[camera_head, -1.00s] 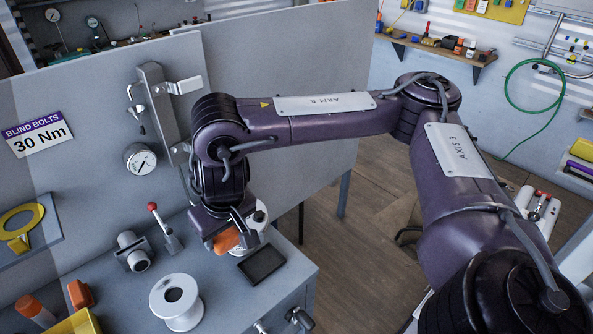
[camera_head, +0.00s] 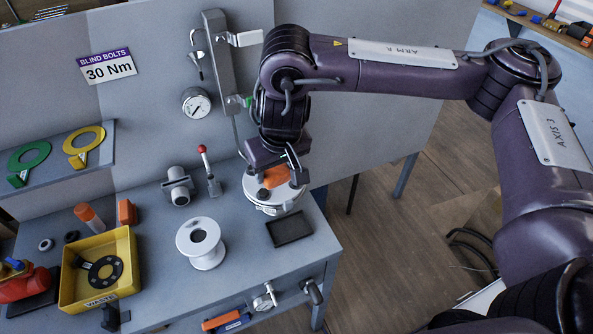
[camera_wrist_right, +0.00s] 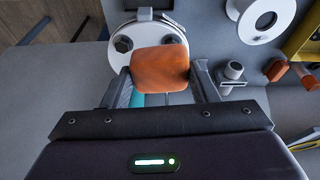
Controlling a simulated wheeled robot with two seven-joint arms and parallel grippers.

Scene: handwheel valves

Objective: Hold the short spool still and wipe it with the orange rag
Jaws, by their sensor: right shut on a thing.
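The short spool (camera_head: 201,257) is white, with a wide round top flange and a dark hole. It stands upright on the grey bench, left of my right gripper. It also shows at the top right of the right wrist view (camera_wrist_right: 250,24). My right gripper (camera_head: 277,178) is shut on the orange rag (camera_wrist_right: 160,69), which bulges between its two fingers. The rag also shows in the head view (camera_head: 275,177). Gripper and rag are at a round white lidded body (camera_head: 277,210); I cannot tell whether they touch it. My left gripper is not in view.
A red-knobbed lever (camera_head: 209,171) and a grey fitting (camera_head: 179,186) stand behind the spool. A yellow waste bin (camera_head: 136,262) is at left, near an orange block (camera_head: 127,212). A black pad (camera_head: 290,228) lies at right. Bench in front of the spool is clear.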

